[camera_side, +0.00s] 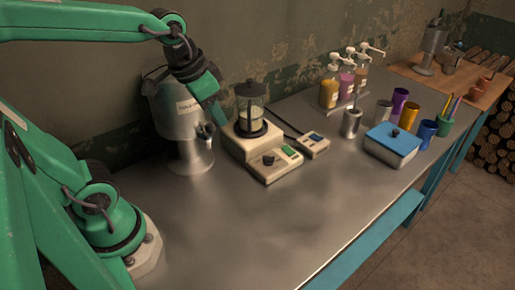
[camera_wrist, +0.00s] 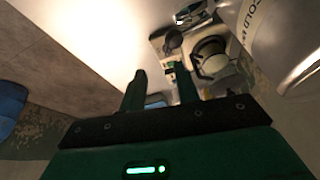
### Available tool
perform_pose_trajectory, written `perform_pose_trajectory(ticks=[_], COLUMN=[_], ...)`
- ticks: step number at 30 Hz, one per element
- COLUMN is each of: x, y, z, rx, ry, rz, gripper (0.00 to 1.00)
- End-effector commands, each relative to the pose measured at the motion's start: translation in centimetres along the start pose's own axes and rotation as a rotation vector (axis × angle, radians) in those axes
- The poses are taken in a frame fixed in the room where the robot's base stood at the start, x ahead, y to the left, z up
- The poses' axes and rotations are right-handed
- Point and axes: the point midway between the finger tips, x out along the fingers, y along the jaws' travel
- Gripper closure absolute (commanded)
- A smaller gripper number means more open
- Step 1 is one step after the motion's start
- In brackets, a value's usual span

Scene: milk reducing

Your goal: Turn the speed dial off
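The speed dial is a black knob (camera_side: 268,160) on the front of a beige stirrer base (camera_side: 239,143), beside a small green display (camera_side: 291,154). A clear jar with a dark lid (camera_side: 250,108) stands upright on the base. My gripper (camera_side: 219,117) is left of the jar, above and behind the dial, and not touching the dial. In the wrist view my gripper (camera_wrist: 160,74) shows two dark fingers spread apart, with nothing held between them. The stirrer base (camera_wrist: 184,50) shows past the fingertips, with a dark round knob (camera_wrist: 170,43) on it.
A metal dispenser (camera_side: 182,125) stands close left of my gripper. A small beige controller (camera_side: 313,145) is right of the base. Pump bottles (camera_side: 345,85), a metal cup (camera_side: 351,122), a blue-lidded box (camera_side: 392,143) and coloured cups (camera_side: 410,115) stand farther right. The front tabletop is clear.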

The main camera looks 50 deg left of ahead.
Motion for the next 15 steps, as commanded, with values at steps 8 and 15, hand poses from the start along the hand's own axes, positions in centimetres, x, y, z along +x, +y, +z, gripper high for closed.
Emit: perform_pose_trajectory(ticks=[8, 15], x=[3.1, 6.5], y=[-0.5, -0.8], z=[-3.6, -6.2], rx=[0.1, 0.187], ry=[-0.098, -0.176], rz=[0.018, 0.041], gripper=[0.68, 0.68])
